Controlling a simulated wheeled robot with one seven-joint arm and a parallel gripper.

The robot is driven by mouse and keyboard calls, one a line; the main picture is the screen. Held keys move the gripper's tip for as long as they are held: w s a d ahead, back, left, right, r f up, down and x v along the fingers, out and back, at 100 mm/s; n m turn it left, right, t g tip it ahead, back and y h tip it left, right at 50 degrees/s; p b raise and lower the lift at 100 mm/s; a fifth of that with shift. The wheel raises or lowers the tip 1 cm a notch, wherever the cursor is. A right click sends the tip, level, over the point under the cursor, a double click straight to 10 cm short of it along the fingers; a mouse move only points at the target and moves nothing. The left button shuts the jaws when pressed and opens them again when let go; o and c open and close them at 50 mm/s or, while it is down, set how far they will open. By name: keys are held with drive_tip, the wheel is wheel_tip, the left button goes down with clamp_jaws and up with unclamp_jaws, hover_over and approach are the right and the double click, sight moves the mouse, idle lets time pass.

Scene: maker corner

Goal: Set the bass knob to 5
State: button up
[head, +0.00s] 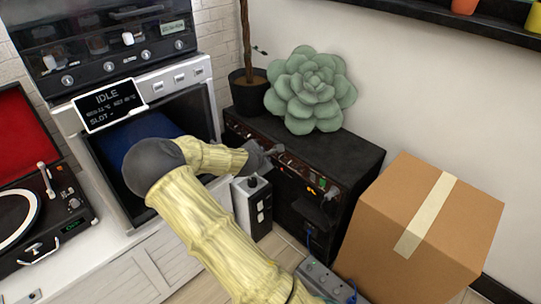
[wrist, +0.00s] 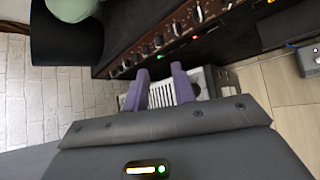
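The black amplifier (head: 345,160) stands against the wall, with a brown control strip along its front. In the wrist view the strip (wrist: 170,38) carries a row of small dark knobs and lit indicators. The labels are too small to read, so I cannot tell which knob is the bass knob or where it points. My gripper (wrist: 160,82) has its two purple fingers apart with nothing held between them. The fingertips are close to the row of knobs; contact is not clear. In the head view my gripper (head: 271,150) is in front of the strip's left part.
A green succulent (head: 312,90) and a potted trunk (head: 248,90) are on or beside the amplifier's top. A small black-and-white box (head: 252,205) stands below my gripper. A cardboard box (head: 425,225) is close on the right, and a grey pedal (head: 325,280) lies on the floor.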

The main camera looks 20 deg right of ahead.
drive_tip(key=b+x, duration=0.3)
drive_tip(key=x, duration=0.9)
clamp_jaws()
